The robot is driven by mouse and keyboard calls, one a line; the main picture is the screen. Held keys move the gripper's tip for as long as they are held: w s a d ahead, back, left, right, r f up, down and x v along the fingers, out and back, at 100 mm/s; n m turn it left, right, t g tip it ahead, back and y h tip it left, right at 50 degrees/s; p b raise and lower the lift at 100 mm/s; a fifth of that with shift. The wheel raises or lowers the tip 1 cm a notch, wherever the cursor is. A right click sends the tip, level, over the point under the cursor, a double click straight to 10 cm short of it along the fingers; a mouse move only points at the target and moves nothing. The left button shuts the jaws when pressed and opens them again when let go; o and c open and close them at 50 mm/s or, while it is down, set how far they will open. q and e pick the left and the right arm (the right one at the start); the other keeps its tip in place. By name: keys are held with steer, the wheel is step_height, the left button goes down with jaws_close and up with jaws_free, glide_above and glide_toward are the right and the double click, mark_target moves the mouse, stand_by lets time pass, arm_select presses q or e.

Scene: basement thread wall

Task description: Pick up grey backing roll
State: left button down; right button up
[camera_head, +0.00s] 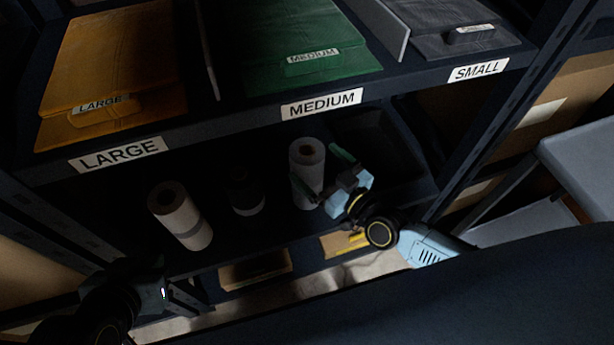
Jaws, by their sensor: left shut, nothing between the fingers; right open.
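A pale grey roll (308,163), which looks like the grey backing roll, stands upright on the dark lower shelf (275,238). My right gripper (315,164) is open at this roll. One finger crosses the front of the roll and the other is off its right side; I cannot tell whether either touches it. The roll's lower right part is partly hidden by my gripper. My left gripper (160,292) is shut and empty at the lower left, dim and away from the rolls.
A cream roll (181,220) with a greyish band stands to the left, and a dark bottle-like item (245,192) between the rolls. The upper shelf above holds yellow (115,60), green (300,45) and grey (450,28) envelopes. Shelf posts flank both sides.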

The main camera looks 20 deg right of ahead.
mark_target(307, 158)
arm_select(q)
steer(key=w+r+t, duration=0.1)
steer(key=w+d+r+t, duration=0.1)
steer(key=w+d+r+t+h+b, duration=0.1)
steer(key=r, duration=0.1)
steer(key=shift+w+t, duration=0.3)
steer(key=shift+w, duration=0.1)
arm_select(e)
steer(key=x, duration=0.3)
steer(key=shift+w+a, duration=0.3)
steer(key=shift+a, duration=0.05)
steer(key=c, duration=1.7)
